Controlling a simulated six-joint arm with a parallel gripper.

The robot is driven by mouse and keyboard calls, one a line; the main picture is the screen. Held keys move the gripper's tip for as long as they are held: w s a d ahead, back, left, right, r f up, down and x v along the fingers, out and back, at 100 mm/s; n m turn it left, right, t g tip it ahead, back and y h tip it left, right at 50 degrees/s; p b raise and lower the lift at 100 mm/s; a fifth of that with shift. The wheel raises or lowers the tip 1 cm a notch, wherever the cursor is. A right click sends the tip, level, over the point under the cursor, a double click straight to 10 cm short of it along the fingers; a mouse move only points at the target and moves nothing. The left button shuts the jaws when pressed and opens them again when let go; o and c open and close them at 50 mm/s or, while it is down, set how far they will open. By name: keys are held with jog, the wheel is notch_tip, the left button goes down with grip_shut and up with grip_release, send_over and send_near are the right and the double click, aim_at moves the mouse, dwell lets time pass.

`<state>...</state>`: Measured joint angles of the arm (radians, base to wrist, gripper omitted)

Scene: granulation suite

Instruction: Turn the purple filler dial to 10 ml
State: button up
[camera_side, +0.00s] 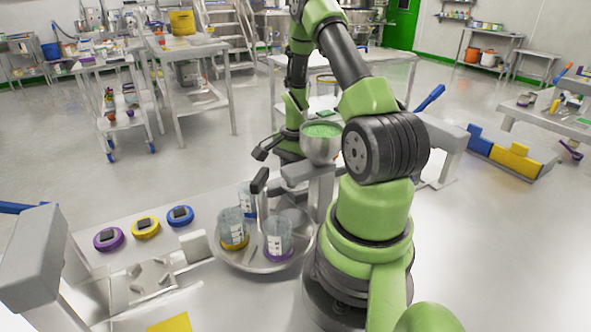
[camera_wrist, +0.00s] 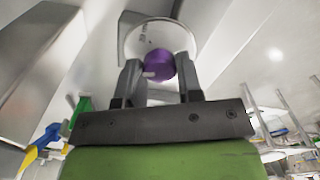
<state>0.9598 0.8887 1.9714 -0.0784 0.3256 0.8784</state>
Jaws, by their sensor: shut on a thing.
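The purple filler dial (camera_wrist: 159,64) shows in the wrist view as a round purple knob with a pale mark near its lower left. It stands before a pale round plate (camera_wrist: 150,38) with small dark marks too small to read. My gripper (camera_wrist: 160,76) has one finger on each side of the dial and is shut on it. In the side view my gripper (camera_side: 259,167) is at the filler, below and left of a hopper (camera_side: 319,148) holding green material. The dial cannot be made out there, and its setting cannot be read.
A round metal tray (camera_side: 222,258) below my gripper carries beakers with yellow, purple and blue bases. Purple (camera_side: 108,239), yellow (camera_side: 146,228) and blue (camera_side: 180,216) round pieces lie on the bench to the left. A yellow square (camera_side: 170,323) lies at the front.

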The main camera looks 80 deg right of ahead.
jog(key=n, duration=0.4)
dwell(0.3)
jog(key=o, duration=0.9)
jog(key=shift+r, duration=0.1)
notch_tip(320, 180, up, 10)
jog(key=shift+f, duration=0.1)
